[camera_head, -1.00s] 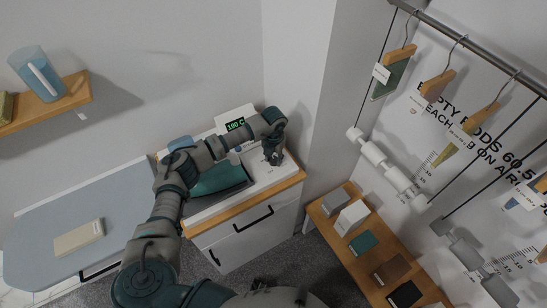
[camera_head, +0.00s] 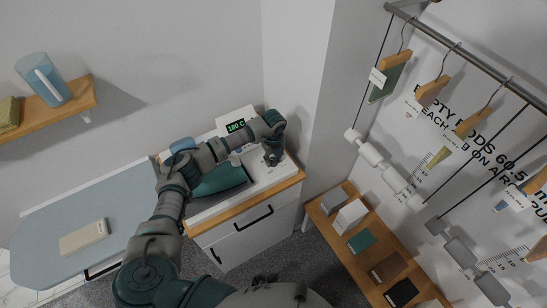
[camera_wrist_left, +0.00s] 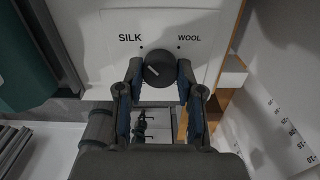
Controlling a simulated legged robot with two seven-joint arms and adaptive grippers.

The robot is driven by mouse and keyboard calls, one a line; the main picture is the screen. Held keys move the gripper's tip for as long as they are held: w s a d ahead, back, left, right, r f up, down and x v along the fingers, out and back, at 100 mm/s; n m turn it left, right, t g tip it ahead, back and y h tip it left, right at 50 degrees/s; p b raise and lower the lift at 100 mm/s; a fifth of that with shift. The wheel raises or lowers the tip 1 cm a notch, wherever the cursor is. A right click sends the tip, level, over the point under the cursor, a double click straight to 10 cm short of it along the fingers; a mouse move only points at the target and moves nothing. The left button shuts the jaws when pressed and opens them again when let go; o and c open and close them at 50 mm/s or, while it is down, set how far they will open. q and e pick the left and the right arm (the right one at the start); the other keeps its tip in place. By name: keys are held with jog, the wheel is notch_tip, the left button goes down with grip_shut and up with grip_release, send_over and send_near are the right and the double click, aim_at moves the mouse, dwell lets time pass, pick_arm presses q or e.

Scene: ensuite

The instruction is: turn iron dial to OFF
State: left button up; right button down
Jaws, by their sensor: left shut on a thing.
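The iron dial (camera_wrist_left: 160,66) is a dark round knob on a white panel in the left wrist view. A pale mark on it lies on its left side. The label SILK (camera_wrist_left: 130,37) is above left of it and WOOL (camera_wrist_left: 189,37) above right. No OFF label can be made out. My left gripper (camera_wrist_left: 160,73) has a finger on each side of the dial and is shut on it. In the head view my left gripper (camera_head: 273,153) is at the white station (camera_head: 268,174), and hides the dial. A teal iron (camera_head: 222,180) lies beside it, partly behind my arm. My right gripper is not in view.
A green display (camera_head: 236,126) reads about 180 C behind the arm. The ironing board (camera_head: 120,205) with a beige block (camera_head: 83,237) is at left. A wall corner stands close right of the station; a wooden bench (camera_head: 365,262) with several blocks is beyond it.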

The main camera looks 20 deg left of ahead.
pick_arm(q)
jog(key=n+p, duration=0.1)
jog(key=n, duration=0.3)
jog(key=n+p, duration=0.1)
jog(key=n, duration=0.1)
jog(key=shift+w+r+n+p, duration=0.25)
jog(key=shift+r+n+p, duration=0.05)
jog(key=shift+r+p, duration=0.05)
jog(key=n+p, duration=0.3)
jog(key=n, duration=0.2)
jog(key=n+p, duration=0.1)
jog(key=n, duration=0.2)
jog(key=shift+n+p, duration=0.35)
jog(key=shift+n, duration=0.05)
jog(key=shift+f+n, duration=0.1)
jog(key=shift+n, duration=1.4)
jog(key=o, duration=1.1)
jog(key=shift+o, duration=0.3)
jog(key=shift+f, duration=0.15)
